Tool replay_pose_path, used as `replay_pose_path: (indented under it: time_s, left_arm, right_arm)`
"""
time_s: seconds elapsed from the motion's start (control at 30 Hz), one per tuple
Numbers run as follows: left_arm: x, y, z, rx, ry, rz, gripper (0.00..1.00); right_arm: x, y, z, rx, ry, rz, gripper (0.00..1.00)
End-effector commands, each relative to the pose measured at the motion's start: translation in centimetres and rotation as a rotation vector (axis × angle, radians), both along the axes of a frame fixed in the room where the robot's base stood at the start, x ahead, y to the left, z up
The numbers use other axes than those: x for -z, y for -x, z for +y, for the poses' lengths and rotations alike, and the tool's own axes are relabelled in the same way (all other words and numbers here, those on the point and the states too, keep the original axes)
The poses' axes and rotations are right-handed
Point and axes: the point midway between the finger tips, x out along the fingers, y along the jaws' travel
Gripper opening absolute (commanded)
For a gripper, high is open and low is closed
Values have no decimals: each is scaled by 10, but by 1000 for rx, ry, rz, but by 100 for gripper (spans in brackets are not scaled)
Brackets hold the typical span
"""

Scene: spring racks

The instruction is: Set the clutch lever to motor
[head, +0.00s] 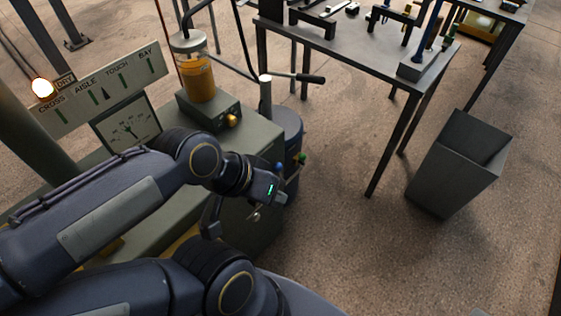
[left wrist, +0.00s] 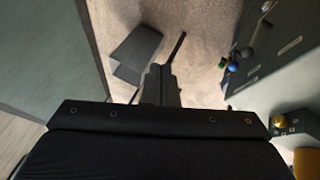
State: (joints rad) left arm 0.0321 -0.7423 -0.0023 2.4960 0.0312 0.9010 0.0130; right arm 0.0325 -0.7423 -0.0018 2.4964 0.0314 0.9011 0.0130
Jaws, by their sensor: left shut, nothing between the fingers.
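Small ball-topped levers stand at the end of the green machine cabinet (head: 240,150): one with a blue knob (head: 280,166) and one with a green knob (head: 300,158). My right gripper is out of view.
A long black-handled lever (head: 312,78) sticks out from a post above a blue drum (head: 290,125). An oil jar (head: 199,75) and a dial gauge (head: 128,126) stand on the cabinet.

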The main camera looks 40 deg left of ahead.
Motion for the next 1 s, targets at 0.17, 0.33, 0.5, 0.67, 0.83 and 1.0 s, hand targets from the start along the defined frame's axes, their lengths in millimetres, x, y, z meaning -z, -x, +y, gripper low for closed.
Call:
replay_pose_path:
  time_s: [0.17, 0.33, 0.5, 0.67, 0.83, 1.0]
  left_arm:
    - [0, 0, 0, 0, 0, 0, 0]
    - [0, 0, 0, 0, 0, 1, 0]
    - [18, -3, 3, 21, -16, 83, 0]
    - [66, -13, 14, 71, -105, 324, 0]
    - [129, -33, 36, 107, -330, 631, 0]
    - [188, -62, 56, 106, -662, 860, 0]
  right_arm:
    - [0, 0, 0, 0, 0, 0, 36]
    - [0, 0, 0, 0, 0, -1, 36]
    - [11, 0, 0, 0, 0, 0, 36]
    - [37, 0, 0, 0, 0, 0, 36]
    - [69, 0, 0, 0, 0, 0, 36]
    - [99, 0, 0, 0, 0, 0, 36]
